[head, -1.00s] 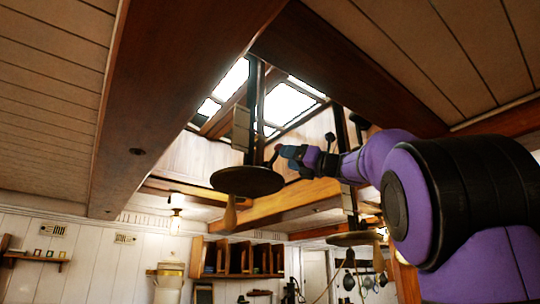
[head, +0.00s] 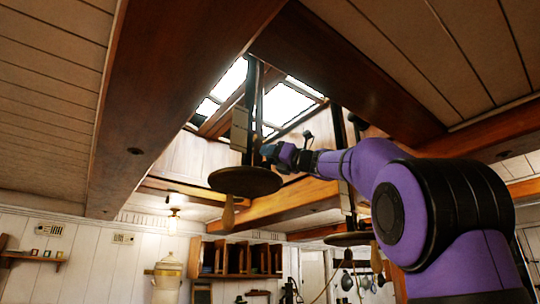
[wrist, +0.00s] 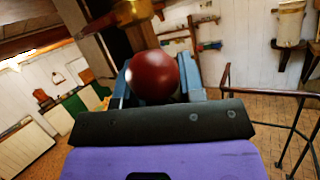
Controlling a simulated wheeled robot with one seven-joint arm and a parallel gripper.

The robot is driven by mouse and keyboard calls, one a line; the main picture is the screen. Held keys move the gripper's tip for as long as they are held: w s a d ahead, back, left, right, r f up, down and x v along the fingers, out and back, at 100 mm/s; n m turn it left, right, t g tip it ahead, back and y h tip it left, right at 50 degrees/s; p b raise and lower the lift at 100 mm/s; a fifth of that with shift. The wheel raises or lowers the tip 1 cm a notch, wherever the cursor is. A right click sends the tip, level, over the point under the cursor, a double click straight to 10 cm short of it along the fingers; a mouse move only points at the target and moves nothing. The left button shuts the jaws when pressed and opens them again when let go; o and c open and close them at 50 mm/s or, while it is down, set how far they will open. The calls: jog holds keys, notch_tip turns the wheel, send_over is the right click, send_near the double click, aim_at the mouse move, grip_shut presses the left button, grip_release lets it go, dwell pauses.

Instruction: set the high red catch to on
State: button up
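In the wrist view, a round red knob (wrist: 153,76) sits between the two blue fingers of my gripper (wrist: 158,84). The fingers lie along its left and right sides; whether both press on it is unclear. In the head view, my gripper (head: 269,151) is high up beside the dark upright post below the skylight. It hides the red knob there. The lever's setting cannot be read.
A round wooden disc (head: 245,181) with a hanging handle is just below my gripper. A second disc (head: 350,239) hangs farther right. Heavy beams (head: 180,90) frame the skylight opening. The wrist view shows a dark railing (wrist: 296,122) at right.

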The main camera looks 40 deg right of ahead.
grip_shut()
jog(key=shift+d+f+m+t+h, duration=0.1)
jog(key=shift+d+m+t+h, duration=0.2)
jog(key=shift+m, duration=0.5)
jog(key=shift+d+f+m+t+h, duration=0.1)
jog(key=shift+m+t+h, duration=0.35)
jog(key=shift+m, duration=0.35)
jog(key=shift+d+m+t+h, duration=0.2)
jog(key=shift+m+t+h, duration=0.15)
jog(key=shift+m, duration=0.45)
jog(key=o, duration=0.8)
grip_release()
jog(key=v, duration=1)
jog(key=shift+s+d+f, duration=0.15)
jog(key=shift+s+f, duration=0.1)
jog(key=shift+o, duration=0.2)
